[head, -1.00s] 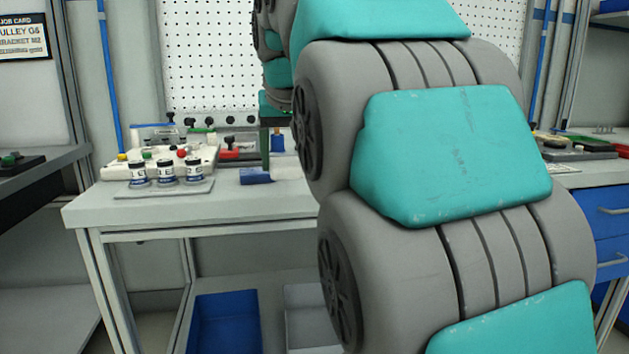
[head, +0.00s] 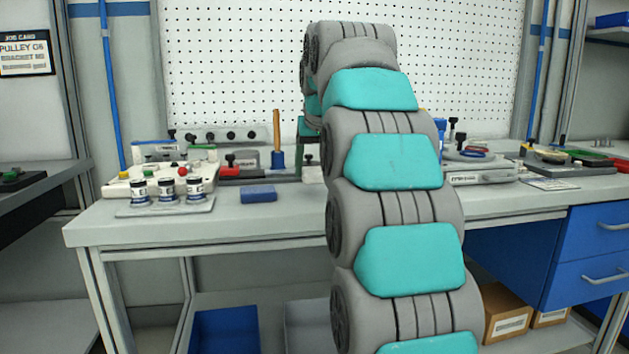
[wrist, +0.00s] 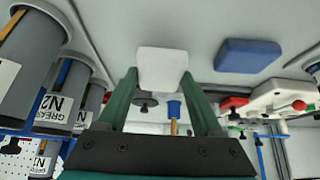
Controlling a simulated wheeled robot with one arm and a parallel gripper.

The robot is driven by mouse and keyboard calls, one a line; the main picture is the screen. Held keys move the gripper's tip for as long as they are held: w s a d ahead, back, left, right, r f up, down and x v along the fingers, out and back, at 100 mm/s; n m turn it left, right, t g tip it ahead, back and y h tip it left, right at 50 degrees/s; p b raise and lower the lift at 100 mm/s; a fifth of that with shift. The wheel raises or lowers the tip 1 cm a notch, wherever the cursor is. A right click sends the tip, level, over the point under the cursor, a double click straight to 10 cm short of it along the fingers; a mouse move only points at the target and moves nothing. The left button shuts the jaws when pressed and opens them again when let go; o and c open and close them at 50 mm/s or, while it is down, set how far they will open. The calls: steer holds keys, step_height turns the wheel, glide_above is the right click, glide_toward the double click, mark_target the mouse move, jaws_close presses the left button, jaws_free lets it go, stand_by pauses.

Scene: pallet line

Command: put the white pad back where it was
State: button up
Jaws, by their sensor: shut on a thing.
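My gripper (wrist: 161,76) is shut on the white pad (wrist: 163,63), which sits between its two green fingers in the wrist view. In the head view my gripper (head: 308,130) is partly covered by my arm, over the bench right of the blue pad. A white piece of the pad (head: 313,174) shows below it, beside my arm. I cannot tell whether the pad touches the bench top. The blue pad (head: 258,193) lies flat on the bench and also shows in the wrist view (wrist: 248,56), apart from the white pad.
Three labelled jars (head: 168,190) stand on a tray at the bench's left. Large grey grease cans (wrist: 30,62) stand close to my gripper at left in the wrist view. A wooden-handled tool (head: 277,140) stands behind the blue pad. The bench front (head: 180,228) is clear.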

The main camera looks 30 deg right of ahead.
mark_target(316, 173)
steer(key=shift+f, duration=1.6)
steer(key=shift+f, duration=0.15)
steer(key=o, duration=1.2)
steer(key=shift+s+r, duration=0.1)
steer(key=shift+r, duration=0.3)
steer(key=v, duration=1.1)
steer(key=shift+r+p, duration=0.25)
steer(key=shift+p, duration=0.1)
steer(key=shift+s+a+f, duration=0.1)
steer(key=shift+s+a, duration=0.1)
